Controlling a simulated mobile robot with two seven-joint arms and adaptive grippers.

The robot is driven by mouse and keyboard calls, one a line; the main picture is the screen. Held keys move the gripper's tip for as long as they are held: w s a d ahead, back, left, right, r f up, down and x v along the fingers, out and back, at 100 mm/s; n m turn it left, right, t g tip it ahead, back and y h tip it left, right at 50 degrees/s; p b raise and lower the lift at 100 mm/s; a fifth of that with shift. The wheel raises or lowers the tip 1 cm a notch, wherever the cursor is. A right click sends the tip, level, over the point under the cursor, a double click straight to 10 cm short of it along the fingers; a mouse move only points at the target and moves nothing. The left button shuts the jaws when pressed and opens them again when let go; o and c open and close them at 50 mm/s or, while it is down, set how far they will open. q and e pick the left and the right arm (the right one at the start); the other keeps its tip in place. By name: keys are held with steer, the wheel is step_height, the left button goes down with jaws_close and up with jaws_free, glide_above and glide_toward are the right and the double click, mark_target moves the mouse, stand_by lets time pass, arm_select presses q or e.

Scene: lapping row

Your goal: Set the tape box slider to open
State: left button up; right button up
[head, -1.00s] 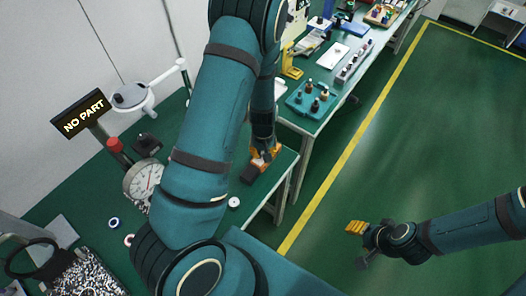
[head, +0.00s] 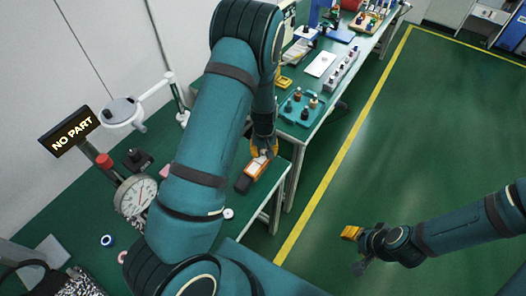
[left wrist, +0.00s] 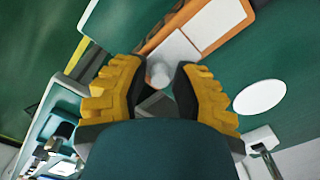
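The tape box (head: 249,178), orange-edged with a dark end and a pale face, lies near the right edge of the green bench. In the left wrist view the orange and white box (left wrist: 212,22) is at the top. A small grey knob (left wrist: 159,75), seemingly its slider, shows between the fingertips. My left gripper (head: 264,147) is over the far end of the box. Its yellow fingers (left wrist: 160,72) are apart on either side of the knob; I cannot tell whether they touch it. My right gripper (head: 352,233) is over the floor, away from the bench; its finger gap cannot be made out.
A dial gauge (head: 135,194) and a "NO PART" sign (head: 72,132) stand left of my left arm. A white disc (head: 228,213) lies near the box. A teal tray (head: 299,110) with several pegs is on the bench beyond. The floor (head: 420,130) at right is clear.

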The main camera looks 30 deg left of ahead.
arm_select(q)
steer(key=shift+o, duration=1)
step_height(320, 180, up, 12)
steer(key=shift+f, duration=0.1)
